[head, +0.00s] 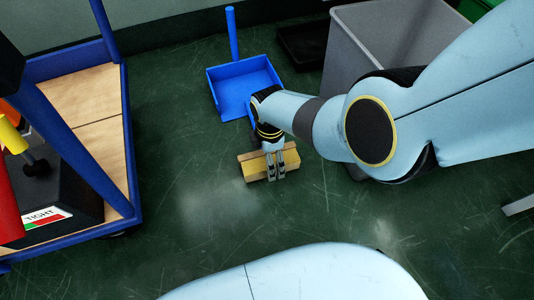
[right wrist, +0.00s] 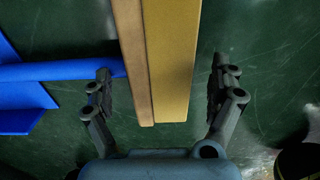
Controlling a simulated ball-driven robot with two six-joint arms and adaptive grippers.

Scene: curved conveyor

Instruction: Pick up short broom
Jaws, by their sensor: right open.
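The short broom (head: 253,168) lies on the green floor in the head view, its block tan and yellow. In the right wrist view the block (right wrist: 172,60) runs up the middle of the picture. My right gripper (head: 276,174) points down at the block and hides part of it. In the right wrist view the gripper (right wrist: 161,78) is open, with one finger on each side of the block and gaps between. A blue bar (right wrist: 60,70) comes in from the left and passes behind the left finger towards the block. My left gripper is out of view.
A blue dustpan (head: 236,86) lies just beyond the broom. A grey bin (head: 385,45) stands at the upper right, with a black tray (head: 300,45) beside it. A blue-framed cart (head: 100,95) fills the left side. The floor left of the broom is clear.

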